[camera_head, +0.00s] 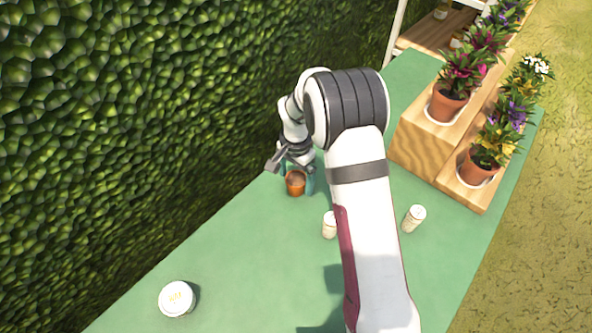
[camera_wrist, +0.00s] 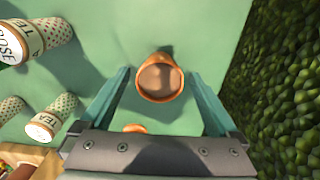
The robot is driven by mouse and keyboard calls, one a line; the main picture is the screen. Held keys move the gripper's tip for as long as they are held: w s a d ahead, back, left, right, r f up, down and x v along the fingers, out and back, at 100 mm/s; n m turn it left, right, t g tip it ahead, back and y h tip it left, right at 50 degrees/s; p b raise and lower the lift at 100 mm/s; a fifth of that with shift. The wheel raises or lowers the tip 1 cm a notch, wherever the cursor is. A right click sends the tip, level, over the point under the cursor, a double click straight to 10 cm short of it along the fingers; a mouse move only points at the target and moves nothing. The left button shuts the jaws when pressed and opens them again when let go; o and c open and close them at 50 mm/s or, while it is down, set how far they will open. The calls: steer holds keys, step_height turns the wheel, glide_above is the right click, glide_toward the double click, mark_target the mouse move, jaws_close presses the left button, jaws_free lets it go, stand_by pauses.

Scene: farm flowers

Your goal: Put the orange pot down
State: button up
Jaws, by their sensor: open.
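The orange pot (camera_head: 296,182) stands upright on the green table (camera_head: 245,250), near the hedge side. In the wrist view the orange pot (camera_wrist: 160,78) shows from above, filled with brown soil, in front of and between the fingers. My gripper (camera_head: 297,178) is over the pot with a teal finger on each side. In the wrist view my gripper (camera_wrist: 163,85) is open, with gaps between the fingers and the pot. A bit of another orange thing (camera_wrist: 135,128) shows at the gripper's base, mostly hidden.
A white-lidded tin (camera_head: 177,298) stands at the front left. Two small pale canisters (camera_head: 329,225) (camera_head: 414,218) stand right of the pot. Wooden steps (camera_head: 425,150) with potted flowers are at the right. The hedge (camera_wrist: 285,90) runs close beside the table. The front-left table is mostly clear.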

mark_target(296, 182)
step_height(296, 182, up, 12)
steer(key=s+d+r+n, duration=0.15)
steer(key=s+r, duration=0.25)
steer(key=s, duration=0.4)
steer(key=s+d+r, duration=0.2)
steer(key=s+r, duration=0.2)
steer(key=s, duration=0.4)
steer(key=s+f+n+y, duration=0.1)
steer(key=s+n, duration=0.1)
steer(key=s, duration=1.3)
steer(key=shift+s+f+y, duration=0.2)
steer(key=shift+y, duration=0.2)
steer(key=shift+o, duration=0.4)
steer(key=shift+a, duration=0.1)
